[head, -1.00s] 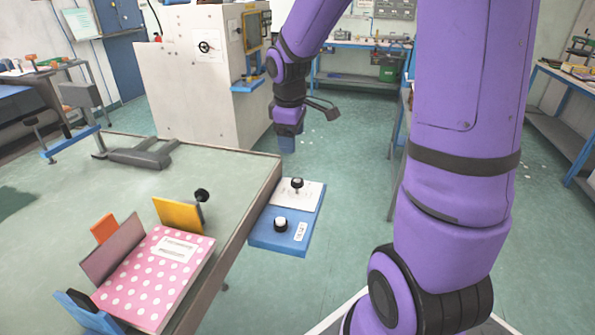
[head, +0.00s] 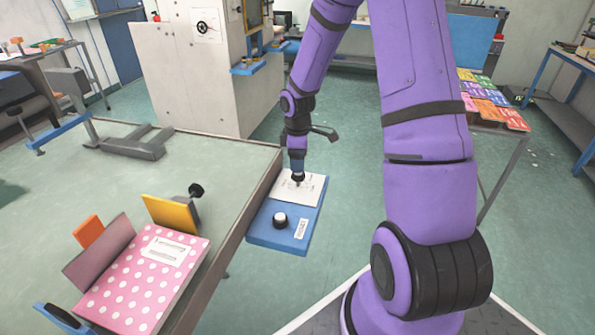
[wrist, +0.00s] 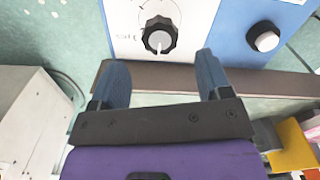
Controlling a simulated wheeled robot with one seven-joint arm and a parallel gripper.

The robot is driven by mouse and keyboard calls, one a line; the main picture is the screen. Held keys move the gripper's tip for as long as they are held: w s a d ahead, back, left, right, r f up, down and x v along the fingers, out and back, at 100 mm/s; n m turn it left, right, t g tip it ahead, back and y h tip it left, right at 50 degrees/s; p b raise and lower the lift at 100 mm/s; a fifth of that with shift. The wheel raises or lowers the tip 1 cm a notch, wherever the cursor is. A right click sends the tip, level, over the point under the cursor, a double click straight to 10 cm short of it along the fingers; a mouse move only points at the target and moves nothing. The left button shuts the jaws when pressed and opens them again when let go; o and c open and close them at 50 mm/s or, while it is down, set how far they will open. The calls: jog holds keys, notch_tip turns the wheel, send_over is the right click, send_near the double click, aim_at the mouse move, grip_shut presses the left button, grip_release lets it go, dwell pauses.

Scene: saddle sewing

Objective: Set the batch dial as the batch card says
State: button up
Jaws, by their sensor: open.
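A black dial knob with a grey cap (wrist: 159,36) sits on a white plate (wrist: 200,14) with a printed scale, at the top of the wrist view. In the head view the dial (head: 297,181) is on the blue control box (head: 262,236) at the table's edge. My gripper (head: 297,170) is just above the dial, pointing down. In the wrist view its blue fingers (wrist: 162,66) are open and apart, with the knob beyond the gap between them. The scale marks are too small to read. I cannot pick out the batch card for certain.
A white-capped button (head: 280,219) and a small label (head: 302,229) are on the same box. Several coloured cards (head: 485,98) lie on a stand at right.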

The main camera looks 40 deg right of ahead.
aim_at(298, 179)
jog(key=shift+f, duration=2.55)
jog(key=c, duration=0.9)
jog(key=shift+m, duration=0.3)
jog(key=m, duration=0.5)
jog(key=shift+m, duration=0.3)
jog(key=m, duration=0.5)
jog(key=shift+w+d, duration=0.1)
jog(key=shift+m, duration=0.4)
